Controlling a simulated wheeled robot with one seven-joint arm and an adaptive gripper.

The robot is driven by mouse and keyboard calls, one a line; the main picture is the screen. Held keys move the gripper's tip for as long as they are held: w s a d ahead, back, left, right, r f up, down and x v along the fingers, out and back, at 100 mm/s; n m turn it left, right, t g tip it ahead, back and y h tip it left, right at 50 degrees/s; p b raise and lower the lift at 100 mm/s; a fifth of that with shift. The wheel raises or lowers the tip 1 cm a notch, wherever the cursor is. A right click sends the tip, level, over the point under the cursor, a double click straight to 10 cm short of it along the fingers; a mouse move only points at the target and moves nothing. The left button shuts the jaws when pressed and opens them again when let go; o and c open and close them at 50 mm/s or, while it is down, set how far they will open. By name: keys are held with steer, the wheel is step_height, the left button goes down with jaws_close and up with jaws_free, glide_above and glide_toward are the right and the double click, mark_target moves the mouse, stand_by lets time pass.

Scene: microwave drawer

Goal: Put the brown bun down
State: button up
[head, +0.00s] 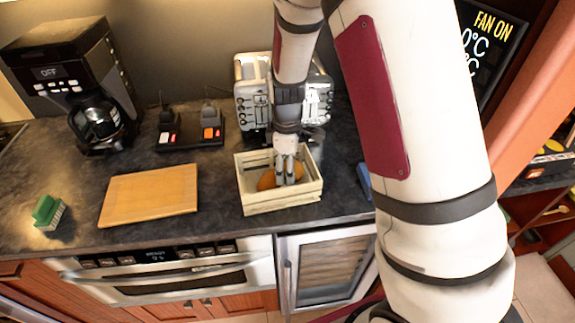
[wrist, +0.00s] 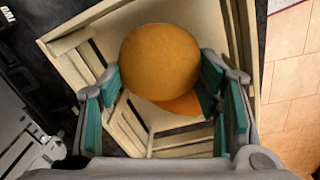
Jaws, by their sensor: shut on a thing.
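The brown bun (wrist: 160,62) is round and orange-brown, and fills the middle of the wrist view between my fingers. In the head view the bun (head: 267,181) shows inside a cream slatted wooden crate (head: 283,202) on the dark counter. The crate also shows around it in the wrist view (wrist: 75,40). My gripper (head: 286,172) reaches down into the crate from above and is shut on the bun. Its teal finger pads show on both sides in the wrist view (wrist: 163,100). A second orange piece (wrist: 183,103) shows partly below the bun. Whether the bun touches the crate floor is hard to tell.
A wooden cutting board (head: 150,195) lies left of the crate. A toaster (head: 250,95) stands behind it. A coffee maker (head: 80,80), a black block with switches (head: 190,132) and a green sponge (head: 48,212) are further left. The counter's front edge runs close before the crate.

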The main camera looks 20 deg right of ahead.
steer(key=shift+f, duration=0.6)
steer(key=o, duration=1.2)
steer(key=shift+c, duration=0.2)
step_height(320, 180, up, 13)
steer(key=b, duration=0.1)
steer(key=s+r+m+t, duration=0.2)
steer(key=s+r+m, duration=0.4)
steer(key=s, duration=0.5)
steer(key=s+r+m+t, duration=0.2)
steer(key=s+r+m, duration=0.4)
steer(key=s, duration=0.5)
steer(key=shift+s+r+t, duration=0.3)
steer(key=shift+r+t, duration=0.1)
steer(key=shift+r, duration=0.7)
